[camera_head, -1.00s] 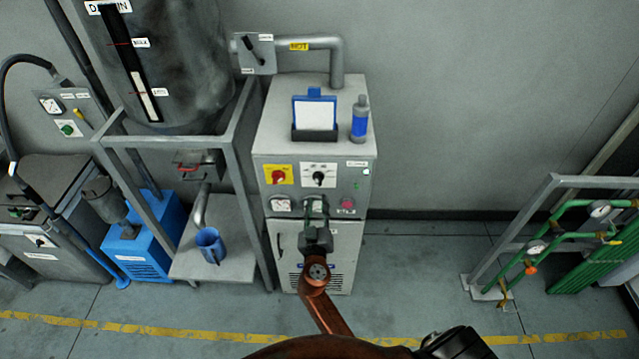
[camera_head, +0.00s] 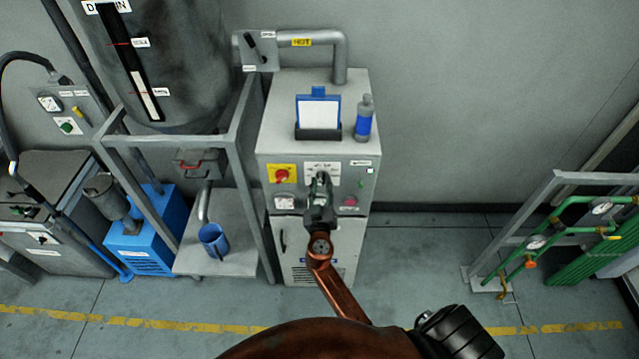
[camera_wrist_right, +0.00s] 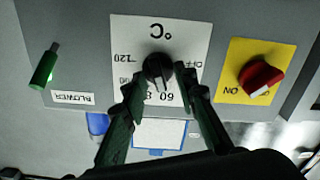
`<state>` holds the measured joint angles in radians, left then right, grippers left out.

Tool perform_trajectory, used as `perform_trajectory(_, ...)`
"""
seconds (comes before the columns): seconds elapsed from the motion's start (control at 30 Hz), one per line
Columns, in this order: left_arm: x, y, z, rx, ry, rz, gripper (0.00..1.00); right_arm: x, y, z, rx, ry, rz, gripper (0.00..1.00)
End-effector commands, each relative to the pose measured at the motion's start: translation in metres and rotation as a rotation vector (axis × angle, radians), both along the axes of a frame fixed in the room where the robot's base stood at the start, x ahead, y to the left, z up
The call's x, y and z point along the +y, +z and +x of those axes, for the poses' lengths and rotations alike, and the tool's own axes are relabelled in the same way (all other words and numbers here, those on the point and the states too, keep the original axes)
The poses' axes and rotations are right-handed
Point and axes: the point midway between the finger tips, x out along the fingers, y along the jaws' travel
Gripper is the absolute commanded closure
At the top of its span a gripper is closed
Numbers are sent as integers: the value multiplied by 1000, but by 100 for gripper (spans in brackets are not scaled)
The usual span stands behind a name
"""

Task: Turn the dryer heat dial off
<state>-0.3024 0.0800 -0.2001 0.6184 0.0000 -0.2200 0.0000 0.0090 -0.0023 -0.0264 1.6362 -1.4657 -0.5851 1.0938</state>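The heat dial is a black knob on a white plate (camera_head: 310,168) on the front of the grey dryer cabinet. My right gripper (camera_head: 321,180) covers most of the knob in the head view. In the right wrist view the knob (camera_wrist_right: 157,68) sits between the two green fingertips of my right gripper (camera_wrist_right: 160,76). The fingers are spread, one on each side of the knob; I cannot tell if they touch it. The plate's scale shows °C, 120, 80, 60 and OFF. The knob's pale mark points toward the 60–80 side. My left gripper is not in view.
A red knob on a yellow plate (camera_head: 282,174) is beside the dial, and a green blower switch (camera_wrist_right: 45,64) is on its other side. A pink button (camera_head: 350,201) is lower right. A bottle (camera_head: 364,120) and a card holder (camera_head: 318,115) stand on top.

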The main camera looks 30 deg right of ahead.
Motion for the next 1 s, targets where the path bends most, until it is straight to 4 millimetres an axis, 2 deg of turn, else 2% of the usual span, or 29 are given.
perform_trajectory(0.07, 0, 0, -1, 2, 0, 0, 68, -1, 0, -1, 1, -1, 0, 79)
perform_trajectory(0.37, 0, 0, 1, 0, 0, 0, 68, 0, 0, 0, 0, 0, 0, 99)
perform_trajectory(0.77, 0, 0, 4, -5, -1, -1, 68, 1, 0, 1, 4, 1, -7, 100)
perform_trajectory(1.0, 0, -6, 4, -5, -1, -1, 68, 2, 0, 1, 45, 3, -76, 100)
